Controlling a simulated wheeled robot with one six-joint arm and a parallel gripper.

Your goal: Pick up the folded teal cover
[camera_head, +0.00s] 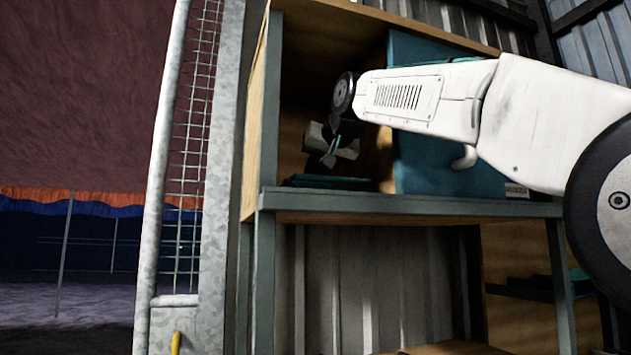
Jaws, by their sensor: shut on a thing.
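My gripper (333,152) is inside the left compartment of a wooden shelf unit, at the end of my white arm. It is shut on a small teal piece (336,143) that shows between its fingers, which looks like part of a folded teal cover. Flat dark teal folded cloth (325,182) lies on the shelf board just below the gripper. I cannot tell whether the held piece joins that cloth. Shadow and the wrist hide much of the grip.
A large blue-teal box or panel (440,160) stands right of the gripper, partly behind my arm. The shelf's front edge (400,204) runs below, and its wooden left side wall (262,110) is close. A galvanised post and mesh frame (215,150) stand left. Dark teal items (535,284) lie lower right.

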